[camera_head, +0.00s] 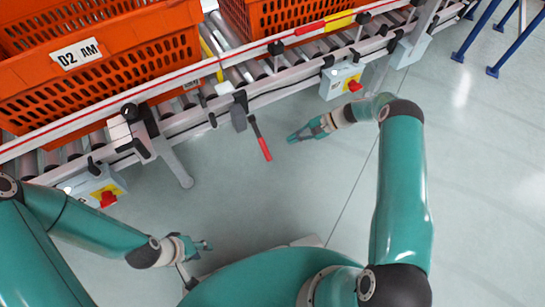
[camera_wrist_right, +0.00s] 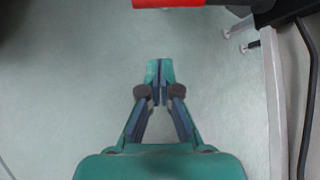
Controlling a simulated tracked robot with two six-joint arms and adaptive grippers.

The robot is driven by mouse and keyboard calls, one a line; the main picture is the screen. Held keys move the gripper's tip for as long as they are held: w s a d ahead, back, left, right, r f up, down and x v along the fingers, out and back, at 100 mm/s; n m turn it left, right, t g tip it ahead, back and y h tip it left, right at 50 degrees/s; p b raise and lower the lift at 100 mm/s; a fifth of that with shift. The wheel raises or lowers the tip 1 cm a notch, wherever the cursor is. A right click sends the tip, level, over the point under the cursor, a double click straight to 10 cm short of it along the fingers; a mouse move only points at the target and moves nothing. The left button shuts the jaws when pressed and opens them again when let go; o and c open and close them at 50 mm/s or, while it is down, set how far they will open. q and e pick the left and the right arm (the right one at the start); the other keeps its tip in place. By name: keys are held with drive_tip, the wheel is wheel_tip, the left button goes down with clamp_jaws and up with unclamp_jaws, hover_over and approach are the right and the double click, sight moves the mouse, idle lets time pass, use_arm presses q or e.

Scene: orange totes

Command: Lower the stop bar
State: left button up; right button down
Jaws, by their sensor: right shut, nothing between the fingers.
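A lever with a red handle (camera_head: 262,143) hangs from the front side of the conveyor, its handle pointing down and slightly right. The red handle (camera_wrist_right: 165,3) also shows at the top edge of the right wrist view, beyond the fingertips. A yellow bar (camera_head: 211,58) stands across the rollers between the two totes; I cannot tell for certain that it is the stop bar. My right gripper (camera_head: 292,138) is shut and empty, just right of the red handle and apart from it. Its closed fingers (camera_wrist_right: 159,66) show in the wrist view. My left gripper (camera_head: 207,246) is low, away from the conveyor; its finger opening is unclear.
An orange tote (camera_head: 125,75) with a label sits on the conveyor at left, another orange tote (camera_head: 290,14) further right. A conveyor rail (camera_head: 150,90) runs in front. Control boxes with red buttons (camera_head: 342,80) (camera_head: 92,188) hang below it. The floor around my grippers is clear.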

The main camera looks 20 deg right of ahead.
sight(261, 141)
use_arm(q)
drive_tip(key=shift+f, duration=0.6)
use_arm(e)
drive_tip(key=shift+w+d+t+y, duration=0.3)
drive_tip(key=shift+w+d+y, duration=0.1)
drive_tip(key=shift+d, duration=0.2)
drive_tip(key=shift+f, duration=0.1)
